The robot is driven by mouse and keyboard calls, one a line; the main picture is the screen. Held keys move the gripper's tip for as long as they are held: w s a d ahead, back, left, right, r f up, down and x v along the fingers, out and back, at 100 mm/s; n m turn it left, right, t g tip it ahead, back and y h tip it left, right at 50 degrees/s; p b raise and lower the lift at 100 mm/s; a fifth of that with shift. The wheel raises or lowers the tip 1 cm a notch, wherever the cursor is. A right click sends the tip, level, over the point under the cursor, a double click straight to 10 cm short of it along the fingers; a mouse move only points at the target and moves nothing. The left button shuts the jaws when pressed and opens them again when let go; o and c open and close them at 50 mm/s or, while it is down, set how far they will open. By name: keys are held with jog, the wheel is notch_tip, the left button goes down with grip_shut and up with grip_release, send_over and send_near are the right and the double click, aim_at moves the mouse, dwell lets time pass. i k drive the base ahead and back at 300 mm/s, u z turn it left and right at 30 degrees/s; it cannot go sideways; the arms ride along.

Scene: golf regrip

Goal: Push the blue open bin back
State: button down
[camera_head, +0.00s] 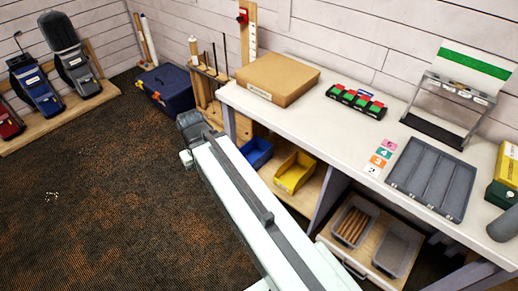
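The blue open bin (258,152) sits on the wooden shelf under the workbench, left of a yellow open bin (295,173). My arm passes in front of the bin's left side and may hide part of it. My gripper (189,138) is at the far end of my arm, left of the blue bin and out in front of the bench's left end. Its fingers do not show clearly, so I cannot tell whether it is open or shut. It appears apart from the bin.
The white workbench (318,118) stands above the shelf (307,198), its left leg (229,123) near my arm. A closed dark blue case (166,88) stands on the floor beyond my gripper. Open carpet (100,190) lies to the left. Grey bins (398,249) are lower right.

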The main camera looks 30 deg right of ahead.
aim_at(257, 151)
jog(key=i, duration=0.95)
jog(key=z, duration=0.05)
